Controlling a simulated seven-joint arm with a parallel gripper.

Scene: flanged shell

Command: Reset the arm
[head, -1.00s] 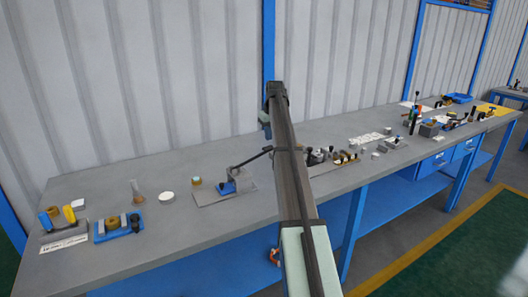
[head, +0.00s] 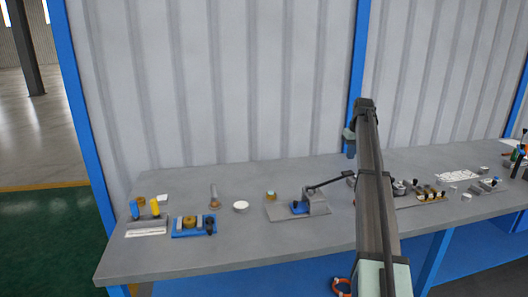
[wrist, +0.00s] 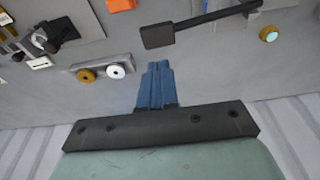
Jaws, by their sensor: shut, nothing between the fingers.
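My arm (head: 370,190) rises through the right half of the head view, its upper end in front of the corrugated wall. The fingers are over the grey bench top and touch nothing that I can see.
A lever press (head: 312,203) with a long dark handle stands on the bench (head: 150,258). Small parts (head: 430,194) lie right of my arm.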

